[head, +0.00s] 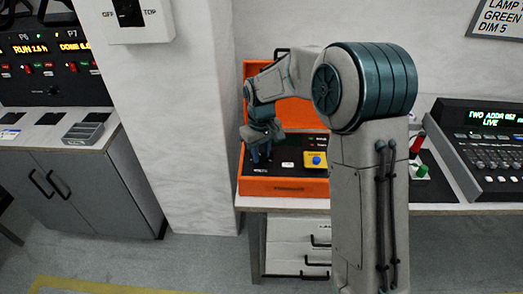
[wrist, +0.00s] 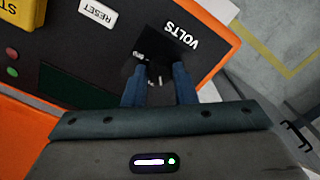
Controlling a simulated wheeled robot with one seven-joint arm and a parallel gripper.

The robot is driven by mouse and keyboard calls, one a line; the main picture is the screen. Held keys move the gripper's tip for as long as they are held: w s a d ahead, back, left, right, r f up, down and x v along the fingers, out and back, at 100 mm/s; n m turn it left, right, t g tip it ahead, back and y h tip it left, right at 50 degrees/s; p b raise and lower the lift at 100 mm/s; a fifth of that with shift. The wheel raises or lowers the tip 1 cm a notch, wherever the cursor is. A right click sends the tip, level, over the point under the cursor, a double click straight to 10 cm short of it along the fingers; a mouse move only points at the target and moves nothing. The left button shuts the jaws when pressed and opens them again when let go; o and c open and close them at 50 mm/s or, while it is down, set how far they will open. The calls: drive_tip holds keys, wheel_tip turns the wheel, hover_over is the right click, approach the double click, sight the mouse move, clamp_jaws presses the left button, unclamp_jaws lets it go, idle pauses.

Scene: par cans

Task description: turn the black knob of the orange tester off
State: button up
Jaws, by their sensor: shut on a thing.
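The orange tester (head: 285,188) is an open case on the bench, with a black panel and its lid raised behind. My gripper (head: 262,152) reaches down onto the left part of that panel. In the wrist view my gripper (wrist: 160,76) has its two blue fingers closed on the sides of the black knob (wrist: 157,60), beside the word VOLTS. The knob is dark against the dark panel and partly covered by the fingers, so its pointer direction cannot be made out. The orange case edge (wrist: 222,52) shows close by in the wrist view.
On the same panel are a yellow block with a blue button (head: 315,160) and a white RESET button (wrist: 97,12). Red and green indicators (wrist: 12,64) sit near the left edge. A lighting console (head: 485,150) stands right on the bench. Open floor (head: 205,262) lies in front.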

sight(261, 155)
drive_tip(key=n+p, duration=0.1)
drive_tip(key=n, duration=0.4)
drive_tip(key=shift+r+n, duration=0.1)
drive_tip(key=shift+n, duration=0.2)
drive_tip(key=n+p, duration=0.2)
drive_tip(key=n, duration=0.2)
drive_tip(key=shift+n, duration=0.4)
drive_tip(key=o, duration=1)
wheel_tip(261, 155, up, 14)
drive_tip(key=shift+f, duration=0.2)
